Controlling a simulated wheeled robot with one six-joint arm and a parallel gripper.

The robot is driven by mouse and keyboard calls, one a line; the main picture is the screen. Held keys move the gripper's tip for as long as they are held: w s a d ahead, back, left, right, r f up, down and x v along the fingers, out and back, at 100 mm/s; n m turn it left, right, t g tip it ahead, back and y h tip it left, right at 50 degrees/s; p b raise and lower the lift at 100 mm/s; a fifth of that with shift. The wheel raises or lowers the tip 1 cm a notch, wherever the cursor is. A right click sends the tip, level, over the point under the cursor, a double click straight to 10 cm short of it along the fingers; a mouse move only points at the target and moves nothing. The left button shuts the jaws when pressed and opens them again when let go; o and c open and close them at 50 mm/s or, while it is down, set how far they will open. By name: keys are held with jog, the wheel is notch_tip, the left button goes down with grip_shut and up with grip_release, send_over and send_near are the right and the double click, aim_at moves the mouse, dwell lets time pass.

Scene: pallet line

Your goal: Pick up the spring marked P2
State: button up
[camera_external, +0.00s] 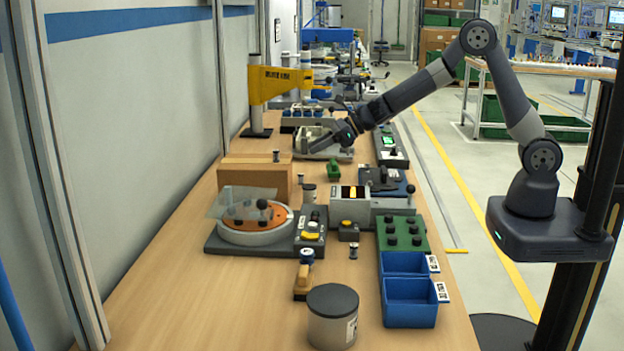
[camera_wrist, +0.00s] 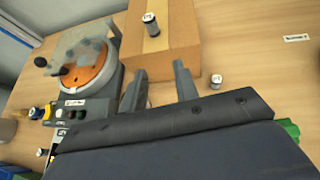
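A small spring-like cylinder with a white marked top stands on the cardboard box, seen in the wrist view (camera_wrist: 151,24) and the external view (camera_external: 276,156). A second similar piece stands on the table beside the box, in the wrist view (camera_wrist: 216,81) and the external view (camera_external: 300,179). A third (camera_external: 354,251) stands on the table nearer the external camera. Their marks are too small to read, so I cannot tell which is P2. My gripper (camera_wrist: 160,68) is open, with nothing between its fingers; in the external view it (camera_external: 318,147) is above the table beyond the box.
The cardboard box (camera_external: 254,177) stands by the wall. A turntable with an orange disc and clear shield (camera_external: 256,228) and a button panel (camera_external: 312,236) stand in front of it. The near-left tabletop is clear.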

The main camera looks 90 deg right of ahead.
aim_at(302, 174)
jog(key=s+f+m+h+b, duration=0.1)
jog(key=f+b, duration=0.1)
jog(key=s+d+f+m+h+b, duration=0.1)
jog(key=f+h+b, duration=0.1)
jog(key=f, duration=0.1)
jog(key=s+f+m+g+h+b, duration=0.1)
jog(key=s+f+m+b, duration=0.1)
jog(key=shift+d+f+h+b, duration=0.25)
jog(key=shift+f+h+b, duration=0.05)
jog(key=shift+h+b, duration=0.1)
jog(key=shift+s+d+m+h+b, duration=0.25)
jog(key=shift+m+h+b, duration=0.25)
jog(key=shift+b, duration=0.1)
jog(key=shift+s+d+r+m+t+h+b, duration=0.25)
jog(key=shift+r+m+t+h+b, duration=0.2)
jog(key=shift+m+h+b, duration=0.3)
jog(key=shift+w+d, duration=0.15)
jog(key=shift+p+x, duration=0.8)
jog(key=shift+x, duration=4.3)
jog(key=shift+d+r, duration=0.1)
jog(key=shift+d, duration=0.05)
jog(key=shift+c, duration=0.2)
grip_shut()
